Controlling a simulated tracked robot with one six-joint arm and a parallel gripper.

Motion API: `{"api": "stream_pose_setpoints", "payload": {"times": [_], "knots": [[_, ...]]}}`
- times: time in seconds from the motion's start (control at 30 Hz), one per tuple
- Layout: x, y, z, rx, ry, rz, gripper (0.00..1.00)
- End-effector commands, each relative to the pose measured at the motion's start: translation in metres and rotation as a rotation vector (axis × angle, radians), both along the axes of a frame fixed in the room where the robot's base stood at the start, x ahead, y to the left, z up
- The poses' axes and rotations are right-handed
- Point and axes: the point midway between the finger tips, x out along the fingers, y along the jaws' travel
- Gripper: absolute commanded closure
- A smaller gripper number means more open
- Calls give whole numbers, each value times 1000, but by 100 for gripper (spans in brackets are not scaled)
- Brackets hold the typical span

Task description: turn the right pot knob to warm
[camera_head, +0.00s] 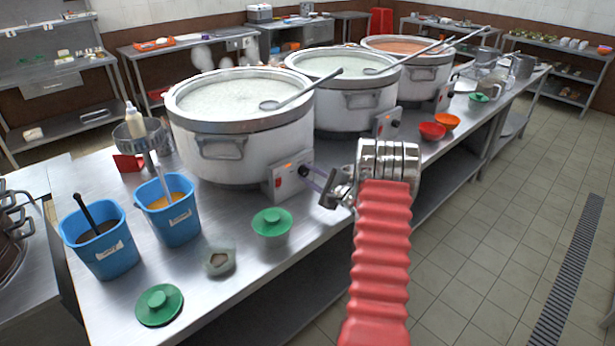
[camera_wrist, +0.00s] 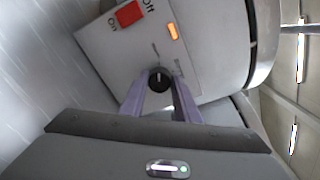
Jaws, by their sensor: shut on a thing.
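Three big white stockpots stand in a row on the steel counter: the nearest at the left (camera_head: 240,150), a middle one (camera_head: 350,105) and a far right one (camera_head: 425,75). A grey control box (camera_head: 284,180) sits at the nearest pot's lower side, with a black knob (camera_head: 304,171). My gripper (camera_head: 310,174) reaches this knob from the right. In the wrist view its two lilac fingers (camera_wrist: 160,92) are shut on the black knob (camera_wrist: 159,78), one on each side. The small labels around the knob are too blurred to read.
The wrist view shows a red On/Off switch (camera_wrist: 128,14) and a lit orange lamp (camera_wrist: 172,32) on the box. A green-lidded container (camera_head: 272,222) stands close in front. Red (camera_head: 432,131) and orange bowls (camera_head: 447,121) lie right; blue bins (camera_head: 98,240) stand left.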

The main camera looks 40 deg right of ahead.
Motion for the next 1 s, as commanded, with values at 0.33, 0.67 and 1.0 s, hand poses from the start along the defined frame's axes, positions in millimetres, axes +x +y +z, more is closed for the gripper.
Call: {"api": "stream_pose_setpoints", "payload": {"times": [0.33,0.67,1.0], "knots": [[2,4,-1,-47,0,8,94],[2,4,-1,-46,0,8,65],[0,1,-1,-45,0,3,52]]}}
